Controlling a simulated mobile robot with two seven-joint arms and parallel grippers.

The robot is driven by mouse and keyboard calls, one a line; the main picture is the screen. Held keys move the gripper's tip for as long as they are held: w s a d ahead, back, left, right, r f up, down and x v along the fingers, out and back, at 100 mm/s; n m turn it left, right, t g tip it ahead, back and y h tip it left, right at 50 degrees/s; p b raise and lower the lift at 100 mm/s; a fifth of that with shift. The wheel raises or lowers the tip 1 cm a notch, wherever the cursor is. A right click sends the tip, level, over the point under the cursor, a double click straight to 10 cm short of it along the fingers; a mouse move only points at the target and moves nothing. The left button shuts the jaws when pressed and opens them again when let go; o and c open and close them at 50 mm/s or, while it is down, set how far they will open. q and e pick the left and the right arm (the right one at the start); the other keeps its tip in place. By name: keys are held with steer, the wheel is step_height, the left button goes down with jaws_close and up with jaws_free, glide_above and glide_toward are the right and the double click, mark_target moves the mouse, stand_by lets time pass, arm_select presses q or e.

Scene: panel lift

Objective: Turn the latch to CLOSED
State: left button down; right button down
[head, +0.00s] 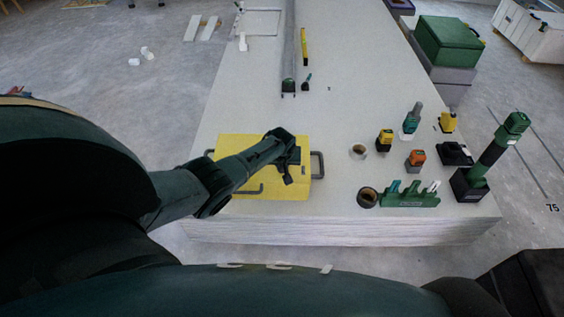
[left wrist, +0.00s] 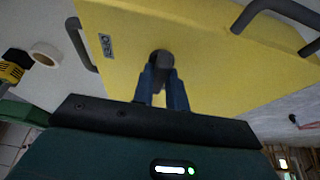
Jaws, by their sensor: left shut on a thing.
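A yellow panel (head: 235,150) lies flat near the front of the white worktop, with dark grey handles at its edges. In the left wrist view the panel (left wrist: 215,75) fills most of the picture. Its latch, a dark round knob (left wrist: 161,57), stands out between my fingertips. My left gripper (head: 287,170) is over the right part of the panel and hides the latch in the head view. In the left wrist view my left gripper (left wrist: 162,78) is shut on the latch. A small dark label (left wrist: 106,45) beside it is too small to read surely. My right gripper is not in view.
Right of the panel stand a tape roll (head: 358,152), a dark ring (head: 367,197), a green rack (head: 408,197), an orange-topped block (head: 416,158) and a tall green-black tool (head: 493,155). A long rail (head: 289,50) lies behind. The worktop between panel and rail is clear.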

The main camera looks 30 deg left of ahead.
mark_target(282, 168)
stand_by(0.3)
arm_select(q)
steer(key=c, duration=1.4)
jaws_free()
